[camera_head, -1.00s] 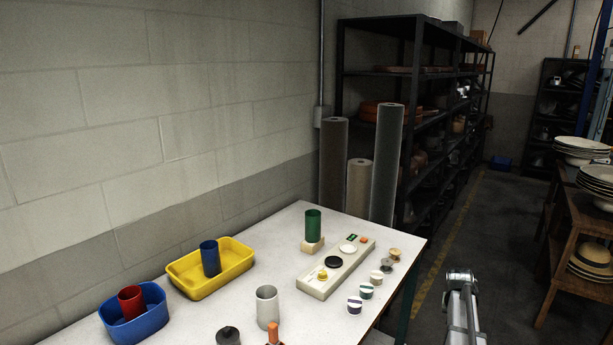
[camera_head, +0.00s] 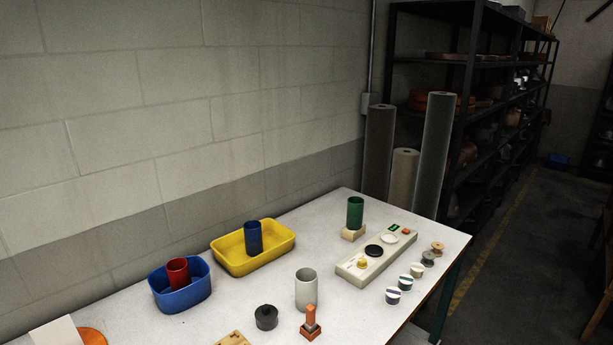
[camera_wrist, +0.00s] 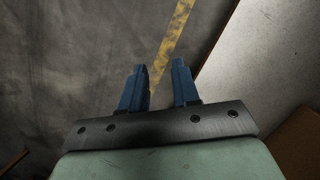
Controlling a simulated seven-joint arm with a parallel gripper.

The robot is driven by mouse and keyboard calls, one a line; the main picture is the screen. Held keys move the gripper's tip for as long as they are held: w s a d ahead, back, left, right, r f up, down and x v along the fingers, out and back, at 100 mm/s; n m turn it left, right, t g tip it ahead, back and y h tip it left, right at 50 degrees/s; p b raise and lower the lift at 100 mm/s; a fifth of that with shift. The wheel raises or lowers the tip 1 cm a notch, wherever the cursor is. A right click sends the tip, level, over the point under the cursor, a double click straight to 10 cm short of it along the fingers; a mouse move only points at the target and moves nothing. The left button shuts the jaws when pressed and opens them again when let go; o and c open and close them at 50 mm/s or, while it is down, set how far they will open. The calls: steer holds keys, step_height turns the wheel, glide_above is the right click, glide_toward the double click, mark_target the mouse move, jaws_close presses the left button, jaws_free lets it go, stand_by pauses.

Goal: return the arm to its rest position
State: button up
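My gripper (camera_wrist: 158,84) shows in the wrist view with its two blue fingers apart and nothing between them. Below the fingers are the grey floor with a yellow line (camera_wrist: 172,45) and, at the right, a pale slanted surface, perhaps the table's edge. My arm and gripper are not visible in the head view now.
The white table (camera_head: 235,310) holds a blue bin (camera_head: 183,297) with a red cup (camera_head: 178,272), a yellow tray (camera_head: 275,255) with a blue cup (camera_head: 253,237), a grey cup (camera_head: 306,290), a green cup (camera_head: 355,213) on a block and a button panel (camera_head: 352,266). Shelves (camera_head: 470,80) stand behind.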

steer(key=s+a+f+g, duration=0.1)
steer(key=s+a, duration=0.2)
steer(key=s, duration=0.4)
steer(key=s+a+f+n+g, duration=0.1)
steer(key=s+a+f, duration=0.1)
steer(key=s+a, duration=0.2)
steer(key=s+a+f+n+g, duration=0.1)
steer(key=s+a+f, duration=0.1)
steer(key=s, duration=0.8)
steer(key=shift+s+a+g, duration=0.3)
steer(key=shift+s+a, duration=0.1)
steer(key=shift+a, duration=0.45)
steer(key=shift+f, duration=0.1)
